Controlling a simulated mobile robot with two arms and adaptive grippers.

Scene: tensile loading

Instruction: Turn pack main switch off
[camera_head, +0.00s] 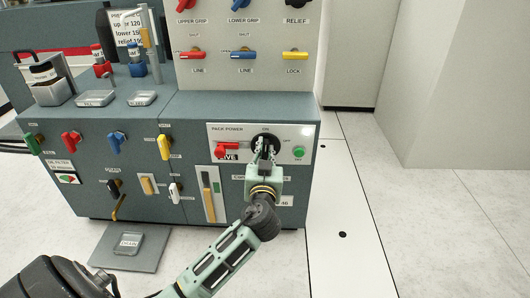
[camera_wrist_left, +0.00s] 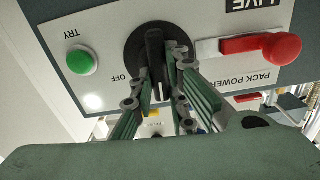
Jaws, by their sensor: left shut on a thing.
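The pack main switch is a black round dial (camera_head: 274,140) on the pale PACK POWER plate (camera_head: 225,136). ON is printed above it and OFF to its right. My left gripper (camera_head: 265,152) is shut on the dial's bar handle, reaching in from below and partly covering it. In the left wrist view, which is upside down, the dial (camera_wrist_left: 133,45) has its dark handle between the fingers (camera_wrist_left: 162,72). The handle stands roughly upright, in line with ON and apart from OFF. My right gripper is not in view.
A red lever (camera_head: 226,149) above a LIVE label is left of the dial. A green TRY button (camera_head: 299,152) is to its right. Coloured valve handles, including a yellow one (camera_head: 164,147), line the cabinet front further left. Floor to the right is clear.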

